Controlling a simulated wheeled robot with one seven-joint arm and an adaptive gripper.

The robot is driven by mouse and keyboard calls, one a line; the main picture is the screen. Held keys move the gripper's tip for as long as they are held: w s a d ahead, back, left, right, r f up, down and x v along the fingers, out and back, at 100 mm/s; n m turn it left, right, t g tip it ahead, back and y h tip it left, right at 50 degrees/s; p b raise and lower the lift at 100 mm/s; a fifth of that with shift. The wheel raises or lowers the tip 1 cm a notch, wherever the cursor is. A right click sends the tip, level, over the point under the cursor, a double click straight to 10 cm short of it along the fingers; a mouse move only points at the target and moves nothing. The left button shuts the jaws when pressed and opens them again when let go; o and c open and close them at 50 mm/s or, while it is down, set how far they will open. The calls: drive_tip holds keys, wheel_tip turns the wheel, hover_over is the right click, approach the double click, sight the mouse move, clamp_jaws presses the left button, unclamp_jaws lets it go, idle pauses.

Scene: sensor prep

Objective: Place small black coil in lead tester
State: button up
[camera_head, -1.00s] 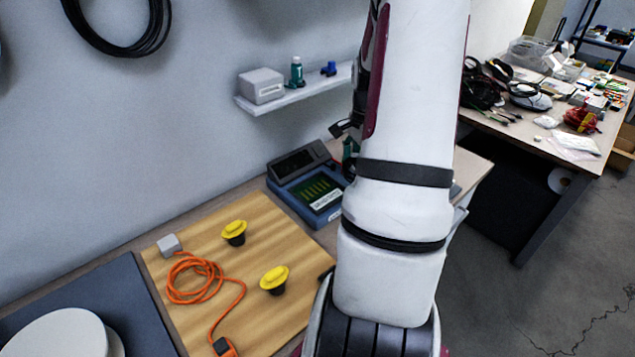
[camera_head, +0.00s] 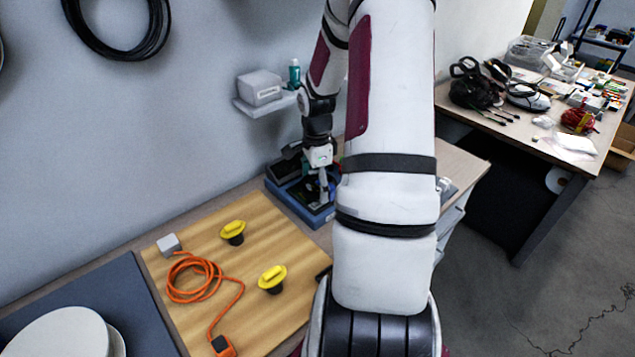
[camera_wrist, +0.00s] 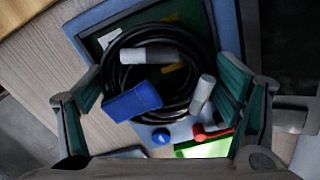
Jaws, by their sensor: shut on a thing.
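The lead tester (camera_head: 318,217), a blue box with a dark raised back, stands past the wooden mat. My gripper (camera_head: 323,192) is over it, pointing down and hiding much of its top. In the wrist view, the black coil (camera_wrist: 197,48) lies between the two fingers of my gripper (camera_wrist: 160,78), which is shut on it. The coil has grey ends and a blue plug (camera_wrist: 132,101). The tester's blue rim (camera_wrist: 88,19) and dark inside show behind and below the coil. Whether the coil touches the tester floor cannot be told.
The wooden mat (camera_head: 200,300) holds two yellow-topped knobs (camera_head: 272,278) and an orange cable (camera_head: 195,289). A wall shelf (camera_head: 265,107) with a grey box is close behind my arm. A red piece (camera_wrist: 211,133) lies near the coil. A cluttered table stands at the right.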

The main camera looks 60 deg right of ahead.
drive_tip(key=shift+f, duration=0.1)
drive_tip(key=o, duration=1.2)
